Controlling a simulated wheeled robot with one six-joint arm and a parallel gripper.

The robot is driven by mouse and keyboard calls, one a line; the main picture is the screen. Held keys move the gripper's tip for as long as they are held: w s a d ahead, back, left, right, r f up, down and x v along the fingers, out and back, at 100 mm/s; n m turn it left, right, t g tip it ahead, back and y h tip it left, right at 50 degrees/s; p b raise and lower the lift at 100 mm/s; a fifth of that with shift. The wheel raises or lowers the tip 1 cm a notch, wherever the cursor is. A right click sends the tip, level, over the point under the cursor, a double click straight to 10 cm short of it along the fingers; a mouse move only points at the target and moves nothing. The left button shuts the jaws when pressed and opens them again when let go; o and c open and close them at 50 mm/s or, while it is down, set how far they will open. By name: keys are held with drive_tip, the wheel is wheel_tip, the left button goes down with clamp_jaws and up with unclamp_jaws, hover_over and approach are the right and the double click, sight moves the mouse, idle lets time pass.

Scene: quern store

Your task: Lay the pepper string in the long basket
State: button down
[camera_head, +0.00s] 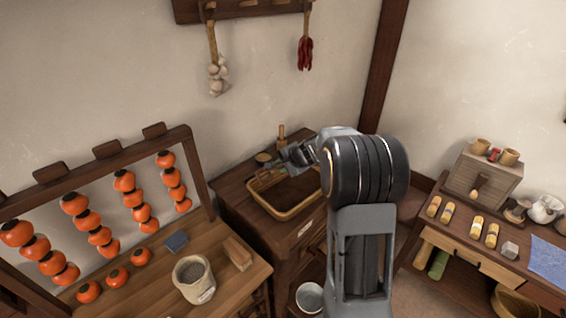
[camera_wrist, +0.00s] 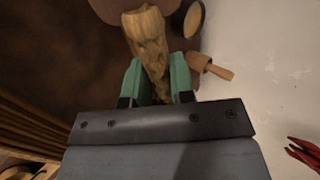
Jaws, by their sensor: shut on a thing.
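The pepper string (camera_head: 305,53), a cluster of red peppers on a tan cord, hangs from the wall rack. Red peppers also show at the lower right of the wrist view (camera_wrist: 305,153). My gripper (camera_head: 287,155) is above the basket's far side, partly hidden by my arm.
A garlic string (camera_head: 217,75) hangs left of the peppers. A small round bowl (camera_head: 262,157) and an upright wooden handle (camera_head: 281,132) stand behind the basket. A rack of orange persimmons (camera_head: 125,182) is at left. A side table (camera_head: 470,240) with small goods is at right.

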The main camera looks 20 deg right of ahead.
drive_tip(key=shift+f+b, duration=2.75)
drive_tip(key=shift+f, duration=0.15)
drive_tip(key=shift+c, duration=1.6)
unclamp_jaws()
drive_tip(key=shift+f, duration=0.1)
drive_tip(key=shift+s+f, duration=0.1)
drive_tip(key=shift+s+d+r+p, duration=0.15)
drive_tip(key=shift+s+r+p, duration=0.25)
drive_tip(key=shift+r, duration=0.45)
drive_tip(key=shift+s+d+r+p, duration=0.15)
drive_tip(key=shift+s+r+p, duration=0.2)
drive_tip(key=shift+r, duration=0.5)
drive_tip(key=shift+w+r+p+v, duration=0.15)
drive_tip(key=shift+p+v, duration=0.2)
drive_tip(key=shift+v, duration=0.6)
drive_tip(key=shift+w+r+p+v, duration=0.15)
drive_tip(key=shift+p+v, duration=0.2)
drive_tip(key=shift+v, duration=0.6)
drive_tip(key=shift+w+r+p+v, duration=0.1)
drive_tip(key=shift+p+v, duration=0.25)
drive_tip(key=shift+v, duration=0.6)
